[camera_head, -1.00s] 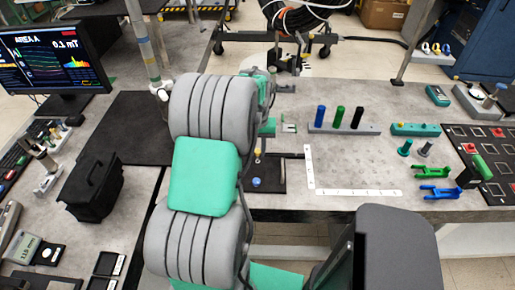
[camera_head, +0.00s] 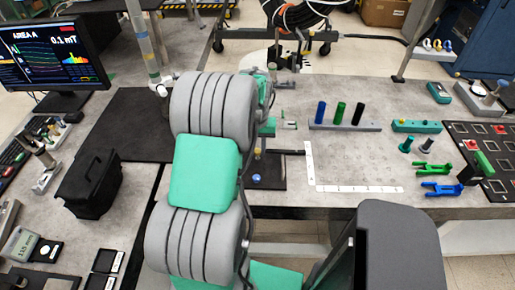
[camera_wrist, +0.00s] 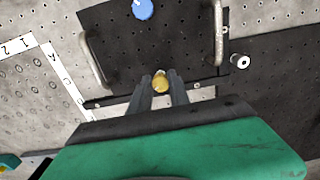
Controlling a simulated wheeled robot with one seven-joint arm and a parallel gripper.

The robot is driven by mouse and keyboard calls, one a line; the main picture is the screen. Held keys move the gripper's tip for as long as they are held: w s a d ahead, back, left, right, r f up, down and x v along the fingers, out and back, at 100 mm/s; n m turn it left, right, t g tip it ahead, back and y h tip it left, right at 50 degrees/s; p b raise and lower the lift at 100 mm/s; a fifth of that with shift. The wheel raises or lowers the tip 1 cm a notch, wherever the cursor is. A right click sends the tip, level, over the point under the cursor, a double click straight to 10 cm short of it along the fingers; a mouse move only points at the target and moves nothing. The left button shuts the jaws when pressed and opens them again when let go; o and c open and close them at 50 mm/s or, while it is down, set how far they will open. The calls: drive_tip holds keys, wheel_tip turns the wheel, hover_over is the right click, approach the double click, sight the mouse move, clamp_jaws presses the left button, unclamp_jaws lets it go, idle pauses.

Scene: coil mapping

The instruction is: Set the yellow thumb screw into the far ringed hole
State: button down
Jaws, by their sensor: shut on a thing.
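The yellow thumb screw (camera_wrist: 160,84) sits between my fingertips in the wrist view, and my gripper (camera_wrist: 160,80) is shut on it. It is at the edge of a black plate (camera_wrist: 180,45); whether its tip is in a hole or above one I cannot tell. A small yellow spot (camera_head: 257,150) shows beside my arm in the head view, where my arm links hide most of the hand. A blue thumb screw (camera_wrist: 142,9) is on the plate, also seen in the head view (camera_head: 256,178). I cannot make out the far ringed hole.
Metal handles (camera_wrist: 92,60) stand on both sides of the plate. A white ring with a dark centre (camera_wrist: 240,62) lies beside it. A white L-shaped ruler (camera_head: 310,165) is right of the plate in the head view. A rack with blue, green and black pegs (camera_head: 345,127) stands behind.

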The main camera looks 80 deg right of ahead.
drive_tip(key=shift+f+b, duration=0.45)
drive_tip(key=shift+f, duration=0.4)
idle(0.3)
drive_tip(key=m, duration=0.5)
drive_tip(key=shift+w, duration=0.1)
drive_tip(key=c, duration=1.1)
unclamp_jaws()
drive_tip(key=shift+c, duration=0.2)
